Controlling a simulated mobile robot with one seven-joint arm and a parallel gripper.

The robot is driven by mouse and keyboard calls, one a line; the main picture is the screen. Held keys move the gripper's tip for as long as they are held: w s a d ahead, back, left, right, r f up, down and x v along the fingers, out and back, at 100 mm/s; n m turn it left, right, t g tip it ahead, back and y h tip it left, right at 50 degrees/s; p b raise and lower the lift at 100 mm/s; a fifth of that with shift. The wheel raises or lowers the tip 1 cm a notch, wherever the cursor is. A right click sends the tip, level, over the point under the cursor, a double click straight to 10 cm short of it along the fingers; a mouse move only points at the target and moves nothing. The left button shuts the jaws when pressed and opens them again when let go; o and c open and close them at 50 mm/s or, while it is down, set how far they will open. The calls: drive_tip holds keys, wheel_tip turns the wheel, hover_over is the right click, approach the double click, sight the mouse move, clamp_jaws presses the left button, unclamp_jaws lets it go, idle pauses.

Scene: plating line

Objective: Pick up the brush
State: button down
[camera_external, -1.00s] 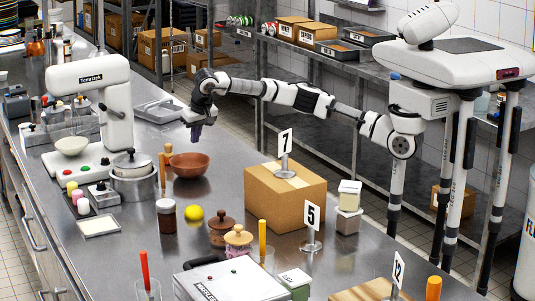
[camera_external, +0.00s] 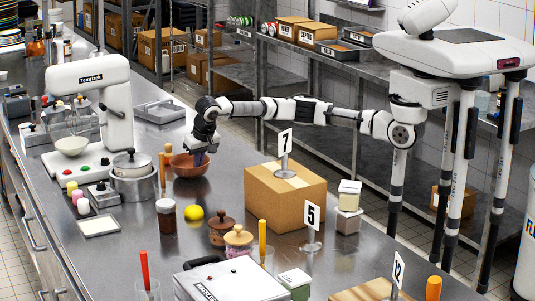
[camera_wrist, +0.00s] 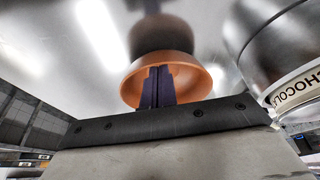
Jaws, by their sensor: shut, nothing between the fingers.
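No brush can be made out for certain. Slim orange-brown handles (camera_external: 162,171) stand upright beside the steel pot, and what is at their lower ends is hidden. An orange handle (camera_external: 262,236) and a red handle (camera_external: 145,266) stand in clear glasses nearer the front. My gripper (camera_external: 199,159) points down at the terracotta bowl (camera_external: 181,169), over its right side. In the wrist view my dark fingers (camera_wrist: 158,88) are together and empty, in front of the bowl's open inside (camera_wrist: 190,76). I cannot tell whether they touch the bowl.
A steel pot (camera_external: 133,187) stands left of the bowl; a pot lettered "CHOCOL" (camera_wrist: 297,90) shows close at right in the wrist view. A cardboard box (camera_external: 287,203) with sign 7 stands right. A brown jar (camera_external: 166,217) and yellow ball (camera_external: 194,213) stand in front.

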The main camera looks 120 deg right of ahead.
drive_tip(key=shift+a, duration=0.15)
drive_tip(key=a, duration=0.2)
drive_tip(key=a+b, duration=0.1)
drive_tip(key=a, duration=0.1)
drive_tip(key=s+a, duration=0.1)
drive_tip(key=a, duration=0.2)
